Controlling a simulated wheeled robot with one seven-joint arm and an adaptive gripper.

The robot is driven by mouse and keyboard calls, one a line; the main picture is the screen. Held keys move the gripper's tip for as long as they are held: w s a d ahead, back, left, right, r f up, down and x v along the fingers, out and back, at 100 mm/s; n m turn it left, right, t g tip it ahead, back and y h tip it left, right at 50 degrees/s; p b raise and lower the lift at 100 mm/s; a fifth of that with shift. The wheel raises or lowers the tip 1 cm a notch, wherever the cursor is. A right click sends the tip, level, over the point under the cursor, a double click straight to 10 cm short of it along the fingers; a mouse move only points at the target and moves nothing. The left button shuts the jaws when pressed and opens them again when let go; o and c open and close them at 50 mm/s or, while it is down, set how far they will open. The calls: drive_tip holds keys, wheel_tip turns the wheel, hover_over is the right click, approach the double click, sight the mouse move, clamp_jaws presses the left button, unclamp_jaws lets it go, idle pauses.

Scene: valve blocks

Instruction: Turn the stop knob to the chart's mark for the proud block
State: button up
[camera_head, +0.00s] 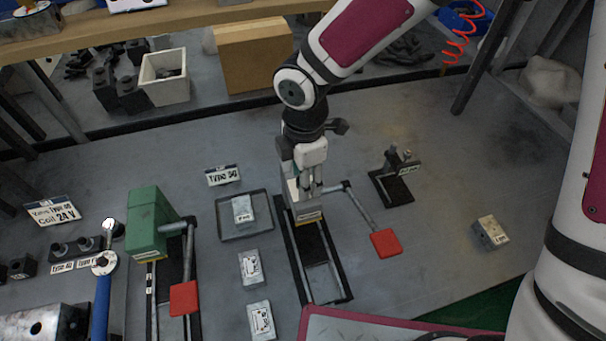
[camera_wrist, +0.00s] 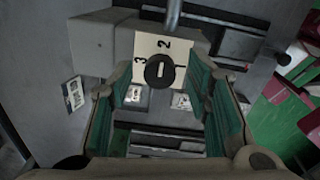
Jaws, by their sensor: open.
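In the wrist view, the stop knob (camera_wrist: 159,71) is a dark round knob with a pale line. It sits on a white plate (camera_wrist: 150,44) marked 1, 2 and 3. The line stands about upright in the picture, roughly toward the 2. My gripper (camera_wrist: 170,96) is open, its green-padded fingers on either side below the knob, apparently not touching it. In the head view my gripper (camera_head: 310,190) hangs at the middle fixture (camera_head: 322,262) and hides the knob. Small labelled blocks lie nearby: one (camera_head: 243,209) on a tray, two (camera_head: 250,267) (camera_head: 261,320) in front, one (camera_head: 490,232) far right. I cannot tell which is proud.
A red-ended lever (camera_head: 385,242) sticks out right of the middle fixture. A green press (camera_head: 147,222) with another red lever (camera_head: 184,298) stands left. A small black stand (camera_head: 393,183) is at right. A TYPE sign (camera_head: 223,176) and a coil sign (camera_head: 55,214) stand on the table.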

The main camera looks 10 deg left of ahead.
drive_tip(key=shift+c, duration=0.6)
clamp_jaws()
drive_tip(key=shift+m, duration=0.3)
drive_tip(key=m, duration=0.4)
drive_tip(key=shift+b, duration=0.3)
drive_tip(key=m, duration=0.9)
drive_tip(key=shift+a+m+h, duration=0.1)
drive_tip(key=shift+m+h, duration=0.2)
drive_tip(key=shift+m, duration=1.8)
